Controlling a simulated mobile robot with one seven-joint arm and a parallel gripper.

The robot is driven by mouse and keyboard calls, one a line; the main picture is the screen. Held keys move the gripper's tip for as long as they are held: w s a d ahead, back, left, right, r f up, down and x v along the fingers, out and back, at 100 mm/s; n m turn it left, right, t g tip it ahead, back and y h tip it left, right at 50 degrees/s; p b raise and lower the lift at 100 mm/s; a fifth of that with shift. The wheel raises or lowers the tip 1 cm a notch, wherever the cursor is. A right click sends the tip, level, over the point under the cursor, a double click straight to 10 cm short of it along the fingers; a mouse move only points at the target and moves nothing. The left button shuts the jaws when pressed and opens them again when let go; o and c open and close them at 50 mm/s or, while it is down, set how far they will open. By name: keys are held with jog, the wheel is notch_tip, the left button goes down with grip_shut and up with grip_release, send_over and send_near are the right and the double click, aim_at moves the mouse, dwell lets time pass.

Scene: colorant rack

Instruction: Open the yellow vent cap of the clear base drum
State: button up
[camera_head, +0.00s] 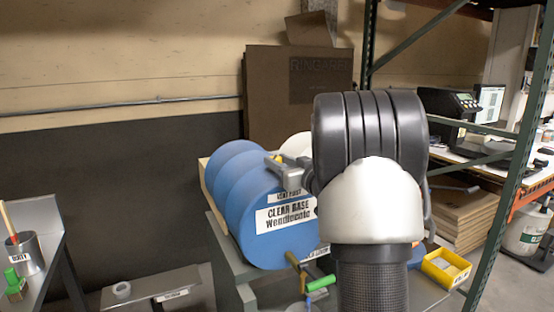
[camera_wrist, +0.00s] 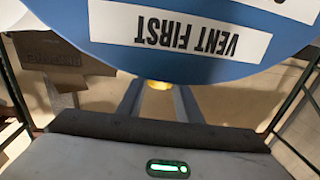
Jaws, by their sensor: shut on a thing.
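The clear base drum (camera_head: 245,205) is a blue drum lying on its side on a stand, with a "CLEAR BASE" label on its front face. A "VENT FIRST" label (camera_wrist: 178,32) shows upside down on its blue face in the wrist view. The yellow vent cap (camera_wrist: 158,85) sits at the drum's edge, between my fingers; only a little of it shows. My gripper (camera_head: 278,165) is at the top of the drum's front end, shut on the yellow cap. My arm hides the drum's right side and what lies behind it.
A green-handled part (camera_head: 320,283) shows below the drum's front. A yellow tray (camera_head: 445,267) sits to the right of my arm. A can with a brush (camera_head: 24,256) stands on the left table. A green shelf post (camera_head: 512,150) rises at the right.

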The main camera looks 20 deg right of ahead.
jog(key=n+y+p, duration=0.1)
jog(key=n+g+y+p, duration=0.1)
jog(key=y+p, duration=0.1)
jog(key=d+n+y+p, duration=0.1)
jog(key=y, duration=0.1)
jog(key=shift+w+r+n+g, duration=0.15)
jog(key=shift+r+n+g, duration=0.1)
jog(key=shift+n+g, duration=0.15)
jog(key=n+g+y+p, duration=0.1)
jog(key=n+y+p, duration=0.1)
jog(key=n+g+y+p, duration=0.1)
jog(key=g+y+p, duration=0.1)
jog(key=y, duration=0.1)
jog(key=shift+w+d+f+n, duration=0.15)
jog(key=shift+w+n, duration=0.05)
jog(key=shift+n, duration=0.2)
jog(key=shift+g+y, duration=0.3)
jog(key=shift+g, duration=0.2)
jog(key=o, duration=1)
jog(key=shift+o, duration=0.2)
jog(key=v, duration=1.7)
jog(key=shift+s, duration=0.2)
